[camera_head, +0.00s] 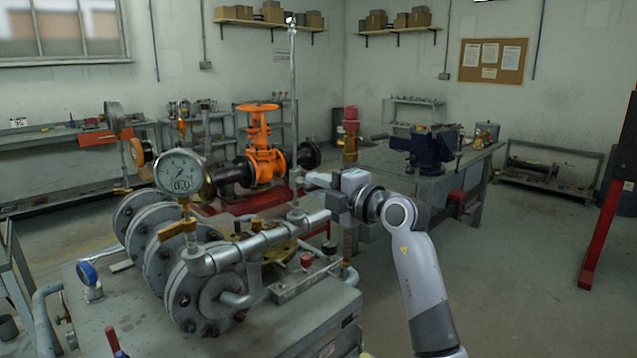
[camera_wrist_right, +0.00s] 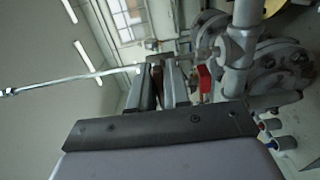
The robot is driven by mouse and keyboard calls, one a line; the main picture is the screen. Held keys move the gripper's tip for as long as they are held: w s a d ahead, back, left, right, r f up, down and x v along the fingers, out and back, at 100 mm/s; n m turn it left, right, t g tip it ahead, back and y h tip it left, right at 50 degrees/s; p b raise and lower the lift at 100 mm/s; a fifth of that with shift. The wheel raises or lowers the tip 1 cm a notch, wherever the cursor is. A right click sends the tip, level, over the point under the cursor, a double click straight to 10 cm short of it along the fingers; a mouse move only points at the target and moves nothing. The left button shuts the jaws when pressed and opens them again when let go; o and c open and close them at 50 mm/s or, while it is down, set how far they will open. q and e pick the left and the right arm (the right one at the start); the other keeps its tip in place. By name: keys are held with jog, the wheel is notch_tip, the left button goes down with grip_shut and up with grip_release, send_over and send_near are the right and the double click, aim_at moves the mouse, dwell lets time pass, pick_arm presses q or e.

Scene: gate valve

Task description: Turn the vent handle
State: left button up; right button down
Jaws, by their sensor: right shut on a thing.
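My right gripper (camera_head: 312,181) reaches in from the right, level, beside the upright rod above the grey pipe assembly. In the right wrist view its two fingers (camera_wrist_right: 157,76) are close together with a thin brownish strip between them. They are shut on it, and I take it to be the vent handle; the fingers hide most of it. In the head view the handle cannot be made out at the fingertips. A long thin metal rod (camera_head: 293,100) with a ball tip stands upright there. It also shows in the wrist view (camera_wrist_right: 70,80), ending beside the fingers. My left gripper is not in view.
The flanged pipe (camera_head: 225,258) carries a pressure gauge (camera_head: 181,173) and a brass valve (camera_head: 178,230). An orange gate valve (camera_head: 264,150) stands behind. A workbench with a blue vise (camera_head: 432,150) is at right; floor right of my arm is clear.

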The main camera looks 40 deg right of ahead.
jog(key=c, duration=1.2)
grip_release()
jog(key=shift+s, duration=0.15)
jog(key=shift+s+d+b, duration=0.2)
jog(key=shift+s+b, duration=0.1)
jog(key=shift+s, duration=1.45)
jog(key=shift+s+d+b, duration=0.15)
jog(key=shift+s+b, duration=0.1)
jog(key=shift+s, duration=1.45)
jog(key=shift+a+f, duration=0.1)
